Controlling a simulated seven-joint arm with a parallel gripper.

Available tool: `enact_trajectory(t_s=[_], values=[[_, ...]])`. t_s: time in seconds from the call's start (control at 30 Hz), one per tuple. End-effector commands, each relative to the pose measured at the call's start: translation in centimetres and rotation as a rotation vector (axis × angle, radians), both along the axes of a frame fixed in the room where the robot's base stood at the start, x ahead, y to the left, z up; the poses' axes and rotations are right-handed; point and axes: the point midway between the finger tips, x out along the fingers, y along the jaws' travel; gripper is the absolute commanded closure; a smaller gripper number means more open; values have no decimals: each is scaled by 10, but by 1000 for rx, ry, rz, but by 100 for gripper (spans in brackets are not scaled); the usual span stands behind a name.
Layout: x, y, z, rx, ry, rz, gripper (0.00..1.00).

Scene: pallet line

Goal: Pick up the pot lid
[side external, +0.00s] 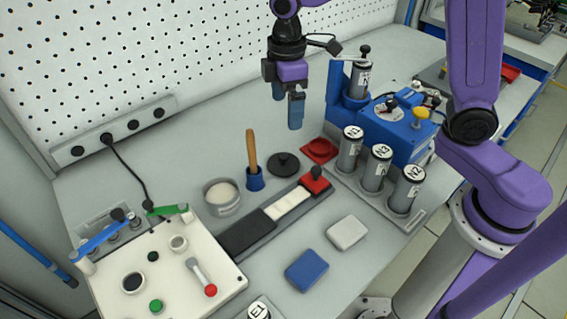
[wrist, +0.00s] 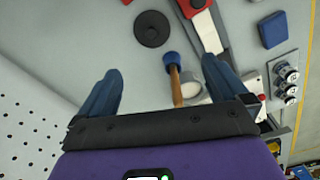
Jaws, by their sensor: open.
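The pot lid (side external: 284,163) is a dark round disc with a small knob, lying flat on the grey table. In the wrist view the lid (wrist: 152,29) is beyond the fingertips, near the top and left of centre. A round metal pot (side external: 222,197) with pale contents stands to its left in the side view. My gripper (side external: 287,110) is open and empty, with blue fingers pointing down, above the table and apart from the lid. In the wrist view my gripper (wrist: 162,65) shows both fingers spread wide.
A wooden-handled tool stands in a blue holder (side external: 255,179) close beside the lid. A red square piece (side external: 319,150) lies to its right. A slide with a red block (side external: 315,182) is in front. Labelled cylinders (side external: 376,168) and a blue machine (side external: 408,135) stand right. A perforated wall (side external: 150,60) rises behind.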

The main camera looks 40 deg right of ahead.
Motion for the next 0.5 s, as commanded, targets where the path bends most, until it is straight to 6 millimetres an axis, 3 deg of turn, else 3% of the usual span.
enact_trajectory(t_s=[0.1,0.27,0.5], values=[[13,1,-3,-1,1,3,0],[17,0,-11,-3,4,5,0],[16,-1,-52,-4,7,4,0]])
